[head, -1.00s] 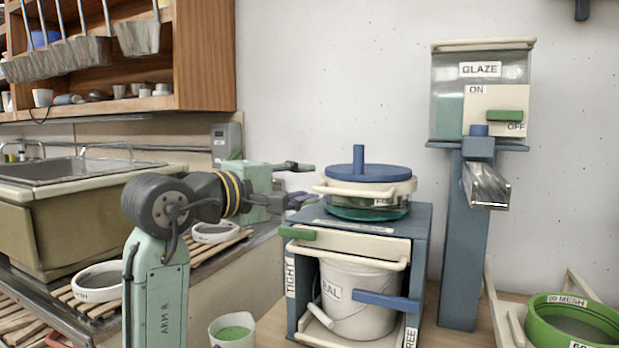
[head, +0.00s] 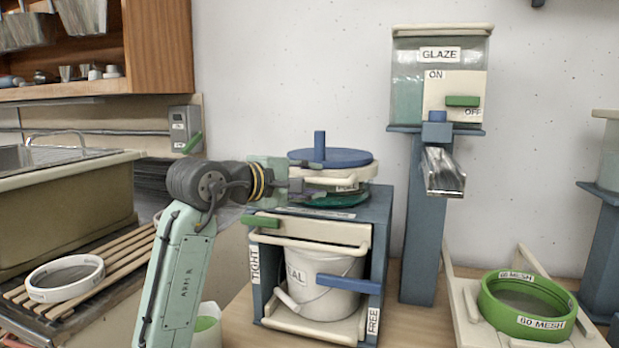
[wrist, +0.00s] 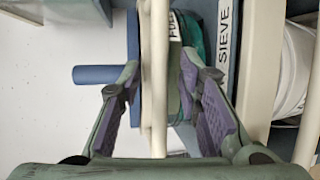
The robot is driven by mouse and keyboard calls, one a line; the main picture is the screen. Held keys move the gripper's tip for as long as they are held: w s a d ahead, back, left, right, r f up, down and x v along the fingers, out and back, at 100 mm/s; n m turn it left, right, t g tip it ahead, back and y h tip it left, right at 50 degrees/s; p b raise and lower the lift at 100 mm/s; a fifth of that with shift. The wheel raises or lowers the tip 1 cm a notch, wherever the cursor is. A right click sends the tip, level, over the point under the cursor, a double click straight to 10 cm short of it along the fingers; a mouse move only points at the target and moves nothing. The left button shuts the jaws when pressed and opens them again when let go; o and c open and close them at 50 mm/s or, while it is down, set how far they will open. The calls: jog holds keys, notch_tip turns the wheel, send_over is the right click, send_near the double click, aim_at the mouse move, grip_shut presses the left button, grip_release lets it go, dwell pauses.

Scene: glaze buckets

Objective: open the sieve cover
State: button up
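The sieve cover (head: 330,158) is a blue disc with an upright blue knob (head: 319,145) and a cream band with a cream handle bar. It sits level on a green glassy vessel (head: 330,200) atop the blue stand. In the wrist view the cover's handle bar (wrist: 158,90) runs between my fingers, and the knob (wrist: 95,75) points left. My gripper (head: 300,186) is at the cover's left front side. In the wrist view my gripper (wrist: 160,62) is open, with a finger on each side of the bar and gaps showing.
The blue stand (head: 375,230) holds a white bucket (head: 323,280) below, with a green handle (head: 260,221) and a blue lever (head: 348,284) on its front. A glaze dispenser (head: 440,85) stands right behind. A green 60 mesh sieve (head: 528,305) lies at right.

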grip_shut()
dwell(0.4)
dwell(0.5)
